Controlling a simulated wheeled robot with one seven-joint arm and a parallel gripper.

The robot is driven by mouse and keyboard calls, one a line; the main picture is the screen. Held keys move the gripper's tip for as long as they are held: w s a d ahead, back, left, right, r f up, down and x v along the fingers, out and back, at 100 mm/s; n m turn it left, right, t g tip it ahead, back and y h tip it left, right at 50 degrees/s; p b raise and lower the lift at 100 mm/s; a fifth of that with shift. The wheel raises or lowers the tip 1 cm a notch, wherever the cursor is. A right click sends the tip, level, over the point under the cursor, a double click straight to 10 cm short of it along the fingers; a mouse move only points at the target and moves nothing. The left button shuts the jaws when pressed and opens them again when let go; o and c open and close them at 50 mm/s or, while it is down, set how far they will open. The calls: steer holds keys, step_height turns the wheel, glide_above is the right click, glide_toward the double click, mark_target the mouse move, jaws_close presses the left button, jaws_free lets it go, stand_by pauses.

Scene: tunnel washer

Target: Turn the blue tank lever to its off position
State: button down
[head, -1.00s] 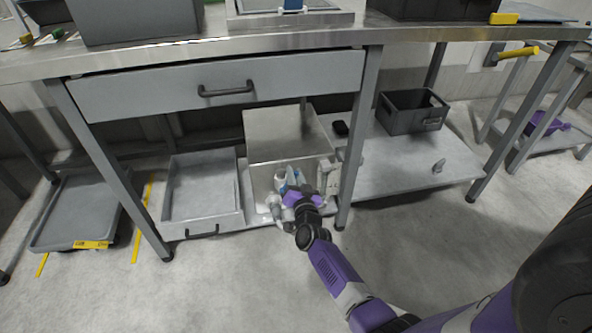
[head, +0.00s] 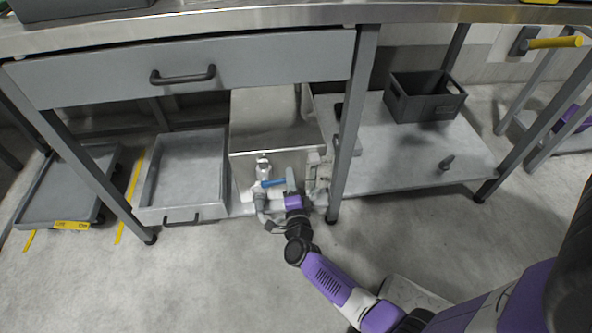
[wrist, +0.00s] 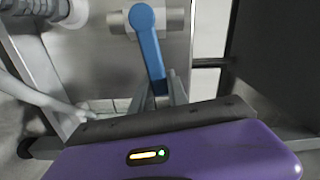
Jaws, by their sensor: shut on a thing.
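The steel tank (head: 275,120) stands on the low shelf under the table. The blue lever (head: 272,183) sits on a valve at the tank's front face and lies about level, pointing right in the head view. In the wrist view the blue lever (wrist: 150,50) runs from its round pivot at the top down between my fingers. My gripper (head: 291,184) is at the lever's right end, in front of the tank. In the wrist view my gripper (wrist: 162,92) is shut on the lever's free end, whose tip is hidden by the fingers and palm.
A grey pipe (head: 262,212) hangs below the valve. A table leg (head: 352,130) stands close right of the tank. A grey tray (head: 185,175) is to the left, and a dark crate (head: 425,97) is on the shelf to the right. The floor in front is clear.

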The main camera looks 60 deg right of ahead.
steer(key=shift+s+f+m+b, duration=0.1)
steer(key=shift+f+m+b, duration=0.55)
steer(key=shift+f+m, duration=0.3)
steer(key=c, duration=1.3)
jaws_free()
steer(key=shift+r+m, duration=0.1)
steer(key=shift+m, duration=0.15)
steer(key=p+v, duration=0.2)
steer(key=v, duration=0.5)
steer(key=shift+s+a+p, duration=0.2)
steer(key=shift+a+p, duration=0.05)
steer(key=shift+p, duration=0.1)
